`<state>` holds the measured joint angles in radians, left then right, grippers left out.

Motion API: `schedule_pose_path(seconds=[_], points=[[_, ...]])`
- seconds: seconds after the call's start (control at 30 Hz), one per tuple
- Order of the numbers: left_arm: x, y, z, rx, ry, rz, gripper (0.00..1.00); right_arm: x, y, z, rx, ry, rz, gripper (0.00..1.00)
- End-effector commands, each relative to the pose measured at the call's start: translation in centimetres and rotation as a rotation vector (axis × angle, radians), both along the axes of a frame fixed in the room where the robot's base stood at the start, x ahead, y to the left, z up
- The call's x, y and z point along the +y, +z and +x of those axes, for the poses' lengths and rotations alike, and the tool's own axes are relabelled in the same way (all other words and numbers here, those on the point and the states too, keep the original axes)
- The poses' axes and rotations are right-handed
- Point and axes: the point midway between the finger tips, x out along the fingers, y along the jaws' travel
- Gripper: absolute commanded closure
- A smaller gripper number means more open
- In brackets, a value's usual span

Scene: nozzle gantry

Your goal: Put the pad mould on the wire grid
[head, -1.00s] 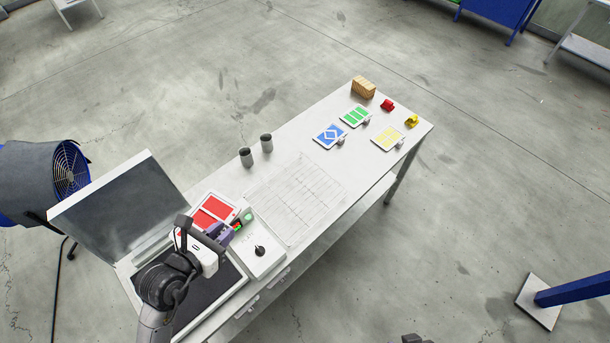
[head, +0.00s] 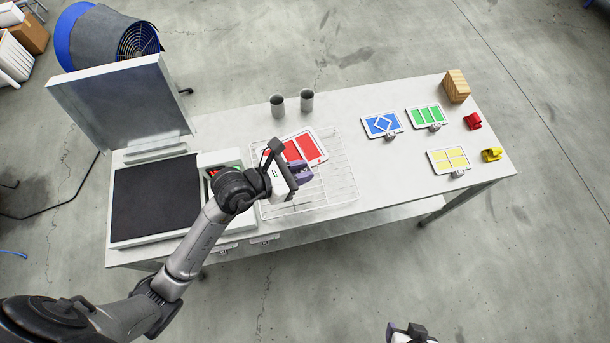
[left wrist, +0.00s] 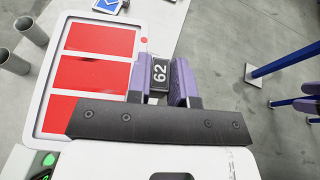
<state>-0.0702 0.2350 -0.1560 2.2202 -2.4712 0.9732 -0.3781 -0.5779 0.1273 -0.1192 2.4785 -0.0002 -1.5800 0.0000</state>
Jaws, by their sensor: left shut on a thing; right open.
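The pad mould, a white tray with red panels (head: 312,147), is over the back part of the wire grid (head: 343,188) in the head view. I cannot tell whether it touches the wires. My left gripper (head: 299,172) is shut on the mould's handle at its front edge. My arm hides part of the mould and grid in the head view. My right gripper (head: 410,332) is open and empty at the bottom edge, partly cut off.
A press with a raised lid (head: 122,102) and dark bed (head: 155,198) stands left. Two grey cups (head: 277,105) are behind the grid. Blue (head: 381,124), green (head: 426,116) and yellow (head: 449,160) trays lie right. The table between grid and trays is clear.

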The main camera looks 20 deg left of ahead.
Motion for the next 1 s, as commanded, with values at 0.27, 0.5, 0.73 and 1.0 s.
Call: schedule_pose_path(seconds=[0.27, 0.5, 0.73, 1.0], points=[[-4.1, -9.0, -0.3, -0.004, -0.129, 0.004, 1.00, 0.4, -9.7, -0.2, 0.006, -0.005, 0.011, 0.39], [-6.4, -13.1, -0.7, -0.003, -0.204, 0.010, 1.00, 0.4, -13.9, -0.2, 0.005, -0.006, 0.014, 0.39], [-7.3, -14.7, -0.9, -0.001, -0.238, 0.013, 1.00, 0.3, -15.5, -0.2, 0.004, -0.006, 0.012, 0.39], [-5.3, -17.3, 2.2, 0.003, -0.242, 0.016, 1.00, 0.0, -16.3, -0.1, 0.001, 0.002, -0.001, 0.39]])
